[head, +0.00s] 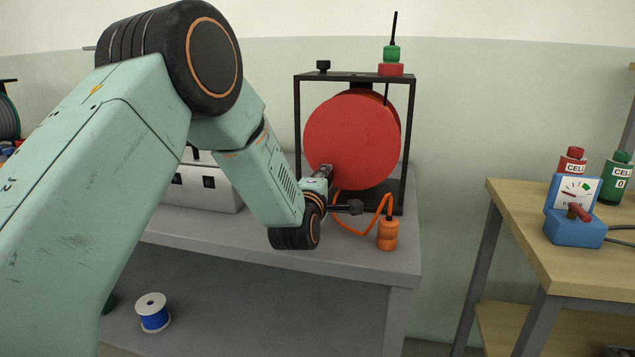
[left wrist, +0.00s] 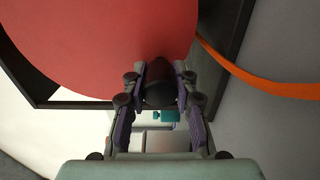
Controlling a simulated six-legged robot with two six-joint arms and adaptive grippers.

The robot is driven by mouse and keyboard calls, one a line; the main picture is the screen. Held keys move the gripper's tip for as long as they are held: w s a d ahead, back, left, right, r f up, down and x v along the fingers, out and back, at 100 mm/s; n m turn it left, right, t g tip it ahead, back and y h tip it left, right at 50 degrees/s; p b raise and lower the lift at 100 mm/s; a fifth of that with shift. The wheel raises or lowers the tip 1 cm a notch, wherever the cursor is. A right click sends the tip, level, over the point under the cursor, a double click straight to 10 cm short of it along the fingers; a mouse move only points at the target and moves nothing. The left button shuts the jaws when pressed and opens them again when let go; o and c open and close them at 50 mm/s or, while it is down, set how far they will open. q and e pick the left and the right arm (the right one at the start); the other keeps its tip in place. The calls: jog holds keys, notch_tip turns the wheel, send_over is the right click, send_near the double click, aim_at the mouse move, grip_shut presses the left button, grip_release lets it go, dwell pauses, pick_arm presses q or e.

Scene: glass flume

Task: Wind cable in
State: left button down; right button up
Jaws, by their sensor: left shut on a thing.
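A red cable reel (head: 352,140) hangs in a black frame (head: 409,140) on a grey bench. An orange cable (head: 365,232) droops from the reel's lower side to an orange plug end (head: 388,234) on the bench top. My left gripper (head: 326,174) is at the lower left of the reel's face. In the left wrist view its fingers (left wrist: 160,88) are shut on a dark round crank knob (left wrist: 158,94) in front of the red disc (left wrist: 110,35). The orange cable (left wrist: 260,82) runs off to the right there. My right gripper is not in view.
The grey bench (head: 340,258) has a pale box (head: 205,185) behind my left arm. A blue wire spool (head: 153,312) is on the shelf below. A wooden table (head: 530,235) at right holds a blue meter (head: 574,228) and red and green cells.

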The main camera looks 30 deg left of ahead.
aim_at(363, 179)
pick_arm(q)
jog(key=n, duration=0.1)
jog(key=d+n+b, duration=0.1)
jog(key=d+f, duration=0.1)
jog(key=shift+w+n, duration=0.3)
jog(key=shift+n, duration=0.1)
jog(key=d+n, duration=0.1)
jog(key=d+n+b, duration=0.1)
jog(key=shift+w+f+n, duration=0.2)
jog(key=shift+n, duration=0.1)
jog(key=d+n, duration=0.2)
jog(key=n, duration=0.1)
jog(key=shift+w+d+r+b, duration=0.15)
jog(key=shift+w+b, duration=0.15)
jog(key=shift+b, duration=0.05)
jog(key=shift+w+d+r+n, duration=0.15)
jog(key=shift+d+n, duration=0.3)
jog(key=shift+n, duration=0.25)
jog(key=shift+w+d+r+n, duration=0.15)
jog(key=shift+d+n, duration=0.25)
jog(key=shift+n, duration=0.3)
jog(key=shift+s, duration=0.1)
jog(key=c, duration=1.1)
grip_release()
jog(key=shift+o, duration=0.2)
jog(key=shift+f, duration=0.1)
